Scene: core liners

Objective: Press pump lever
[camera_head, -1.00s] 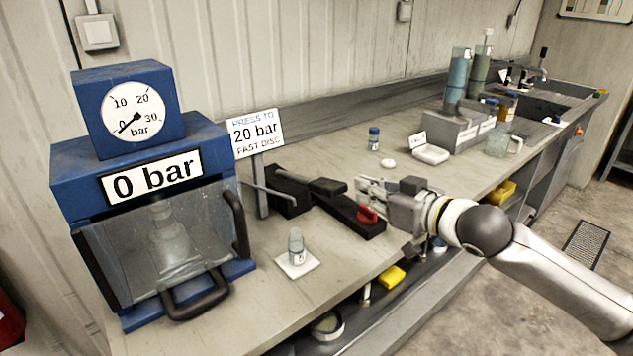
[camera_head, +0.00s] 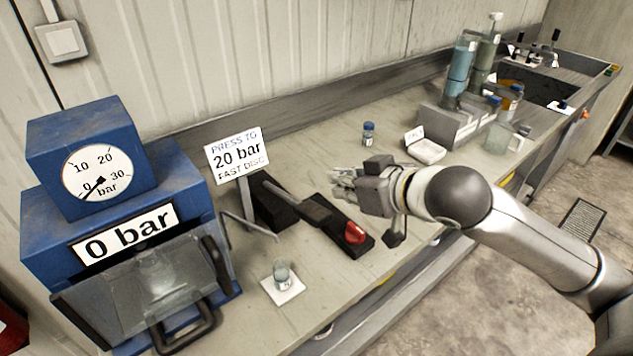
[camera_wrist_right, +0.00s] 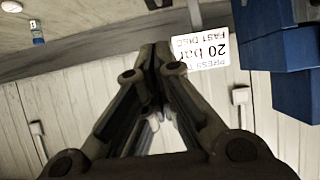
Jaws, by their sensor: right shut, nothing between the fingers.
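The hand pump (camera_head: 342,226) is a black block on the bench with a red knob (camera_head: 355,232). Its dark lever (camera_head: 312,207) runs along the top, with a thin grey rod toward the back left. My right gripper (camera_head: 334,183) is shut and empty, behind and above the lever's thick end, seemingly apart from it. In the right wrist view its closed fingers (camera_wrist_right: 152,52) point toward the wall and sign; the lever cannot be made out there. The blue press (camera_head: 115,225) has a dial gauge (camera_head: 97,174) near 0 and a display (camera_head: 125,232) reading "0 bar". My left gripper is out of view.
A sign (camera_head: 238,153) reading "Press to 20 bar, fast disc" stands behind the pump. A small vial (camera_head: 282,272) on a white square stands in front. Bench between vial and pump is clear.

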